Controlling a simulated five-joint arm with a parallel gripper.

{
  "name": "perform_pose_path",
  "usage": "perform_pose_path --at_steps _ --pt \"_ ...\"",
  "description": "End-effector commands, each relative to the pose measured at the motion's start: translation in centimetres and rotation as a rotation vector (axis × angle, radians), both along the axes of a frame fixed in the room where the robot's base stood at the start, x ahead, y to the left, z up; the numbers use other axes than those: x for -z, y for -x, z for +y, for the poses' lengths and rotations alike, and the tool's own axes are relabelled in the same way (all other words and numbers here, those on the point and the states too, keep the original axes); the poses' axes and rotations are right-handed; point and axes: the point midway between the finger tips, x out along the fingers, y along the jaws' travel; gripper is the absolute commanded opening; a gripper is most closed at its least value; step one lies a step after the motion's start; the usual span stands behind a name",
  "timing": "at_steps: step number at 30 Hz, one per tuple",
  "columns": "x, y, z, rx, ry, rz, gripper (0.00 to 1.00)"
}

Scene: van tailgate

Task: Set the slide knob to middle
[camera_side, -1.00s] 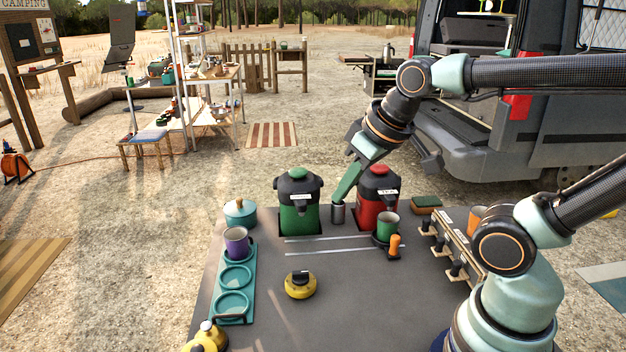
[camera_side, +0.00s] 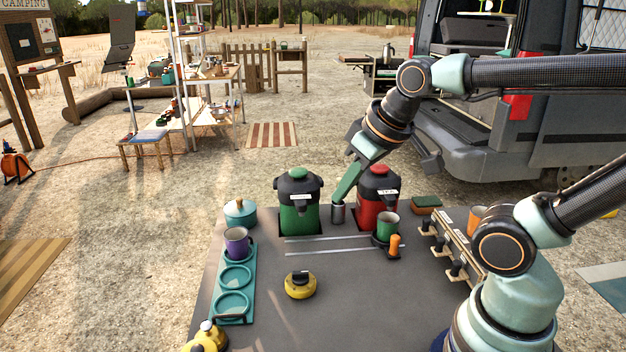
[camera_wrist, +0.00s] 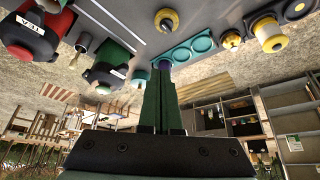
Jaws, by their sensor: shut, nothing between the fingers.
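No part is plainly marked as the slide knob. Two pale rails (camera_side: 330,245) run across the middle of the table. At their right end sits a dark carriage with a green mug (camera_side: 387,226) and an upright orange knob (camera_side: 395,243). A panel (camera_side: 452,243) at the right carries several black knobs (camera_side: 455,268); its labels are too small to read. My gripper (camera_side: 337,198) is shut and empty, above the back of the table between the green and red dispensers, apart from these knobs. Its shut green fingers (camera_wrist: 160,75) point toward the teal tray in the wrist view.
The green dispenser (camera_side: 299,212) and red dispenser (camera_side: 376,205) flank a metal cylinder (camera_side: 338,212) by my fingertips. A teal pot (camera_side: 240,211), a teal tray (camera_side: 251,275) with a purple mug (camera_side: 237,241), and a yellow dial (camera_side: 300,285) stand leftward. The centre front is clear.

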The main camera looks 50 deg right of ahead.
Motion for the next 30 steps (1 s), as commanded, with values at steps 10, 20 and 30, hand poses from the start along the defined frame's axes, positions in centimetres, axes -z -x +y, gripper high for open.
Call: perform_pose_path --at_steps 10,20,30 --pt "1.2 -0.9 -3.5 0.022 0.041 0.091 0.59" --pt "6.5 -0.5 -14.9 0.029 0.058 0.366 0.59" --pt "10.3 1.9 -20.8 0.003 0.002 0.489 0.59"
